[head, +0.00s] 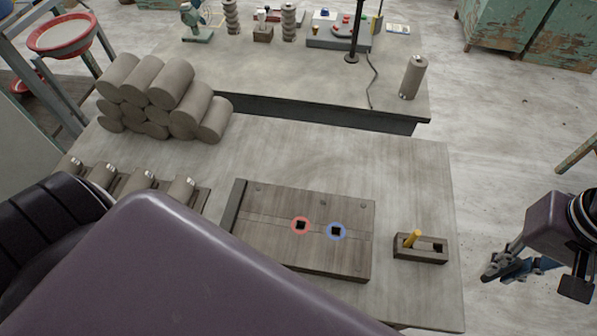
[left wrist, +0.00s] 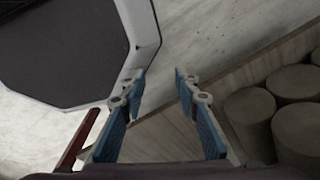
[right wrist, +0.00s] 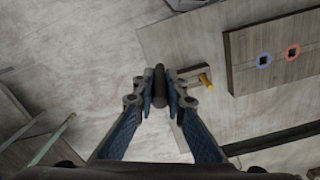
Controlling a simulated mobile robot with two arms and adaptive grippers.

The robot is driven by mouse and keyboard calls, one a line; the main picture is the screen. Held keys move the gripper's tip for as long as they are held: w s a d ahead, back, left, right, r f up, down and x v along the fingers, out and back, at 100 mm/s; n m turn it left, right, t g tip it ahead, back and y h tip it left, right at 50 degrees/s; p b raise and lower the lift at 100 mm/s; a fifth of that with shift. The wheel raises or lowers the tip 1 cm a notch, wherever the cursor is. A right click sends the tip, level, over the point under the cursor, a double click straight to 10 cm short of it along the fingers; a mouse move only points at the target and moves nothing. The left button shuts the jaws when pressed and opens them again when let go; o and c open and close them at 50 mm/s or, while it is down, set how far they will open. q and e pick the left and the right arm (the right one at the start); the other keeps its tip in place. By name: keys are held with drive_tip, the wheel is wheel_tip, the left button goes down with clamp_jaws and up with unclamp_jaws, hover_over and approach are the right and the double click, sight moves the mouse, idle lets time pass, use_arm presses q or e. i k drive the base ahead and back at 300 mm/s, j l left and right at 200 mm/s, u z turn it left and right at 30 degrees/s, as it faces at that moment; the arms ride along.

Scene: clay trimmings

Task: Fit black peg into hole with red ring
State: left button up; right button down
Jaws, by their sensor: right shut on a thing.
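The dark wooden board (head: 262,220) lies on the near table, with a red ring (head: 292,226) around a square hole that looks empty. The red ring also shows in the right wrist view (right wrist: 293,51). My right gripper (head: 490,272) is off the table's right side in the head view. In the right wrist view, my right gripper (right wrist: 160,97) is shut on the black peg (right wrist: 159,80), apart from the board. I cannot make out the peg in the head view. My left gripper (left wrist: 157,80) is open and empty in the left wrist view; my left arm hides it in the head view.
A blue ring (head: 329,232) circles a second hole in the board. A small wooden holder (head: 403,252) right of the board bears a yellow peg (head: 413,237) and an empty slot. A second table (head: 290,80) lies behind.

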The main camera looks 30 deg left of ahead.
sight(330, 235)
drive_tip(key=k+u, duration=0.55)
drive_tip(key=i+u, duration=0.1)
drive_tip(key=u, duration=0.55)
